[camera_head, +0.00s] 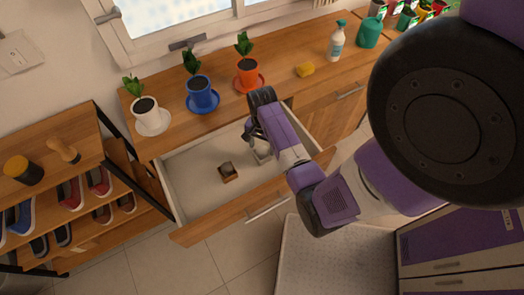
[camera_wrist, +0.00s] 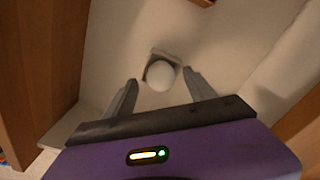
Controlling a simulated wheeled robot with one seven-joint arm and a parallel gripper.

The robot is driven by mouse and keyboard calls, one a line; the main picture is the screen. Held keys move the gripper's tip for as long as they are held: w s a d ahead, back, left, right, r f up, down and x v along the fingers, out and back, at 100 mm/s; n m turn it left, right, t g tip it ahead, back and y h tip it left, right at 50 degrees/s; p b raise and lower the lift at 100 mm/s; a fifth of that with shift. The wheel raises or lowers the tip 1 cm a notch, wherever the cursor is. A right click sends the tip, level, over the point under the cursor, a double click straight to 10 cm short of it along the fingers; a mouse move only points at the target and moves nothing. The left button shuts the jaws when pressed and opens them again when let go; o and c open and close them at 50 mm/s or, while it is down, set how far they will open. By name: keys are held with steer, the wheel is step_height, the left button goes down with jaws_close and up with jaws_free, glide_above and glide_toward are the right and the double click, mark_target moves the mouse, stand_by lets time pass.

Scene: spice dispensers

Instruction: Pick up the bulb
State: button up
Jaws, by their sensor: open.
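The bulb (camera_wrist: 161,74) shows in the wrist view as a smooth white round thing, with a small grey square piece (camera_wrist: 160,54) around or behind it. It is on the pale floor of an open drawer (camera_head: 193,178). My gripper (camera_wrist: 160,82) is open, with one finger on each side of the bulb and a visible gap to each. In the head view my gripper (camera_head: 252,138) reaches down into the right part of the drawer. There a small pale shape under it is mostly hidden by the arm, and I cannot make out the bulb clearly.
A small brown box (camera_head: 228,172) lies in the drawer, left of my gripper. White (camera_head: 152,119), blue (camera_head: 202,94) and orange (camera_head: 248,75) plant pots stand on the counter above. A yellow sponge (camera_head: 305,70) and a spray bottle (camera_head: 336,42) are farther right. Drawer walls surround my gripper.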

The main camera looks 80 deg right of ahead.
steer(key=shift+f, duration=0.95)
jaws_close()
steer(key=shift+r, duration=0.2)
